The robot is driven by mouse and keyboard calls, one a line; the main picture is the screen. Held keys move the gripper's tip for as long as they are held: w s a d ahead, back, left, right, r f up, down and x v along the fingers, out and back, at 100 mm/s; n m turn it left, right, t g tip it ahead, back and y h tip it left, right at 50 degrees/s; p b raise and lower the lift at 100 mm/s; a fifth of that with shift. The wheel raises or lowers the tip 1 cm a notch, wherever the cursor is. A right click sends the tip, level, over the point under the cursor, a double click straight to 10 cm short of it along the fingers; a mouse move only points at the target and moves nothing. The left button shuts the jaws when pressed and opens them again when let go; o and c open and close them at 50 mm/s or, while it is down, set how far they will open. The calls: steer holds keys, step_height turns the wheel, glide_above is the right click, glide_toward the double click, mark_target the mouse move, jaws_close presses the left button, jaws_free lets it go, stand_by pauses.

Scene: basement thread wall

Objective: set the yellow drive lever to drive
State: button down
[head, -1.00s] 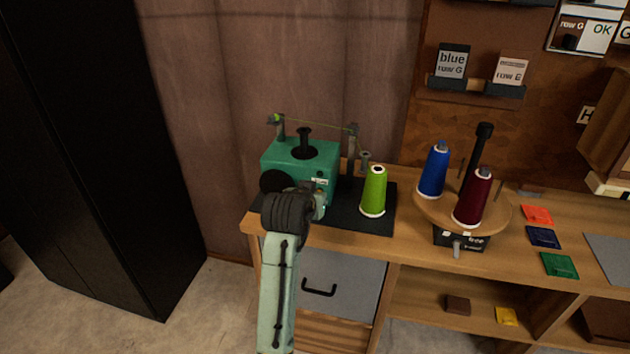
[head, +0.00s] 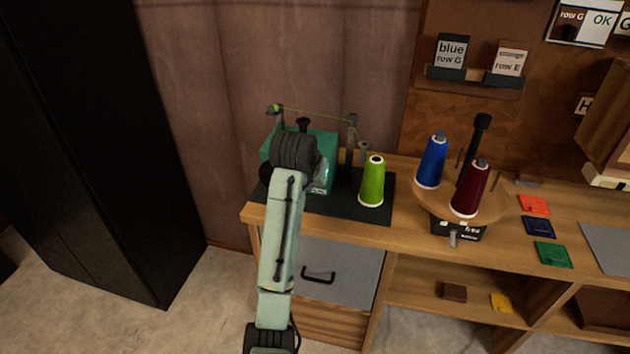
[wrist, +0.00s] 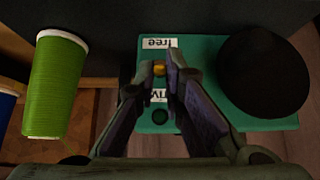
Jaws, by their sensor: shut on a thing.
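The yellow drive lever (wrist: 159,69) shows as a small yellow piece between my fingertips in the wrist view. My gripper (wrist: 161,66) is shut on it. The lever sits on the face of the green winder machine (wrist: 206,55), between an upside-down "free" label (wrist: 160,43) and a partly covered "drive" label (wrist: 159,95). My fingers hide part of the lever and the second label, so its exact setting cannot be told. In the head view my arm covers much of the green machine (head: 322,146) and hides the lever.
A lime-green thread cone (head: 372,182) stands right of the machine on the black mat (head: 345,208). Farther right, a round wooden turntable (head: 433,200) carries blue (head: 432,162) and dark red (head: 470,188) cones. A black cabinet (head: 90,150) stands at the left.

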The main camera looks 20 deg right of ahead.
steer(key=c, duration=1.7)
jaws_free()
steer(key=shift+v, duration=5.95)
